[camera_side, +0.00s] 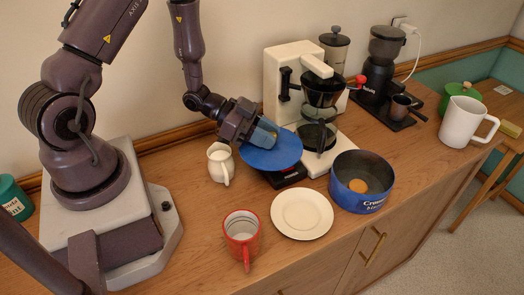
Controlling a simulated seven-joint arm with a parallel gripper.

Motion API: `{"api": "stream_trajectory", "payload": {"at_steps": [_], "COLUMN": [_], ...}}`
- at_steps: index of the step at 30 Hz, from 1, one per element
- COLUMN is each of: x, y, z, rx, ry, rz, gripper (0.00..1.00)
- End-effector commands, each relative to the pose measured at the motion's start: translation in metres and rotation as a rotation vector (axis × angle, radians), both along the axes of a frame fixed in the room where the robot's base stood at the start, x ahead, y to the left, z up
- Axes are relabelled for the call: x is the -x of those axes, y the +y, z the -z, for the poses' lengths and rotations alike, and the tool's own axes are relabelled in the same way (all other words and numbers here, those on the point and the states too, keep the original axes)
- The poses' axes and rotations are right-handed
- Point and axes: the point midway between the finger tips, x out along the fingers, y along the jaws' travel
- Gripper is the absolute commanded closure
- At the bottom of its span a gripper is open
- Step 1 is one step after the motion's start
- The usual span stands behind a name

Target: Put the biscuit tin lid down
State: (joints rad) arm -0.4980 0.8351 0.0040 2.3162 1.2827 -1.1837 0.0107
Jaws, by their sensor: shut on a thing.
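The biscuit tin lid (276,155) is a round blue disc. My gripper (262,137) is shut on it near its upper left part and holds it roughly level, with a slight tilt. The lid is over or just above a black flat item (289,178), partly hidden beneath it; I cannot tell if they touch. The open blue biscuit tin (362,191) stands to the right on the wooden counter, with a round orange-brown biscuit (358,186) inside. The fingertips are partly hidden by the gripper body.
A white plate (302,222) lies in front of the lid. A white jug (220,163) stands close left of it, a red mug (242,233) nearer the front. A coffee maker (291,84) stands behind. The counter (185,225) left of the mug is clear.

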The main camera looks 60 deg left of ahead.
Motion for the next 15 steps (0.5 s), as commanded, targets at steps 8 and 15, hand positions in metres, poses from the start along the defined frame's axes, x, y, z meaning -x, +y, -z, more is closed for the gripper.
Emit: {"api": "stream_trajectory", "payload": {"at_steps": [8,15], "x": [0.000,0.000], "y": [0.000,0.000], "z": [0.036,0.042], "rx": [0.002,-0.001], "ry": [0.003,-0.001], "rz": [0.000,-0.001], "gripper": [1.00,1.00]}}
